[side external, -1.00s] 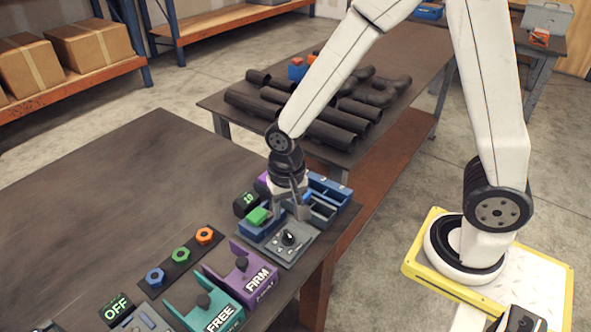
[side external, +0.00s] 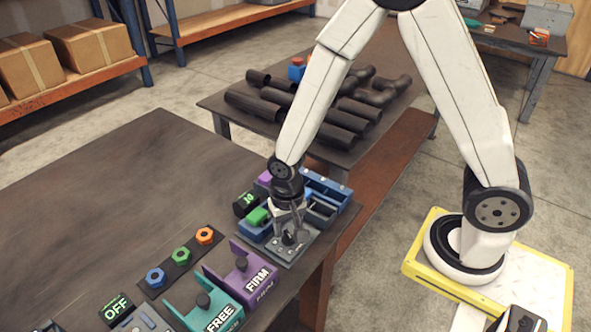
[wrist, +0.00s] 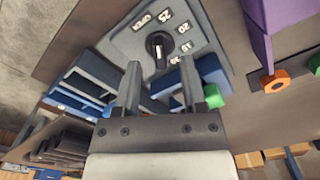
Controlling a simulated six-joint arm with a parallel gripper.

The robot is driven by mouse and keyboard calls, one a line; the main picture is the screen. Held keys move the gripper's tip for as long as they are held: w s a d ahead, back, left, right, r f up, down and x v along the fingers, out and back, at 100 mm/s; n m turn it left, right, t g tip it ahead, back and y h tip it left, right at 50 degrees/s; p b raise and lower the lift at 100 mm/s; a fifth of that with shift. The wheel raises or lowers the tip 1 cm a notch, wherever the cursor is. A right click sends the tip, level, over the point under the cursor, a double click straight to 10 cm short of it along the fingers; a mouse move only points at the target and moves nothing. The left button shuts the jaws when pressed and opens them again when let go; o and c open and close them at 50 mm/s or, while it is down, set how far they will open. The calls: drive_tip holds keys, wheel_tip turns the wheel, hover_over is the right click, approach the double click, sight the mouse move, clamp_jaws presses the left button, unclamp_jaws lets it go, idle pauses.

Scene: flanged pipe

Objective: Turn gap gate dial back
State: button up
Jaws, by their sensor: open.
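The gap gate dial (side external: 289,238) is a black knob on a grey plate (side external: 275,251) near the table's right edge. In the wrist view the dial (wrist: 159,46) has a white pointer mark, with OPEN, 25, 20 and smaller numbers printed around it. My gripper (side external: 288,230) is open just above the dial. In the wrist view my gripper's fingers (wrist: 160,68) are apart, with the knob in line with the gap between them and nothing held. I cannot tell whether the fingertips reach down beside the knob. A black display (side external: 245,203) behind the plate reads 10 in green.
Blue bins (side external: 327,186) and a green block (side external: 257,215) stand close behind the plate. A purple FIRM stand (side external: 237,262) and a teal FREE stand (side external: 200,297) are in front, beside a strip of coloured nuts (side external: 181,255). The table's left side is clear.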

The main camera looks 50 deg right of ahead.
drive_tip(key=shift+f, duration=1)
clamp_jaws()
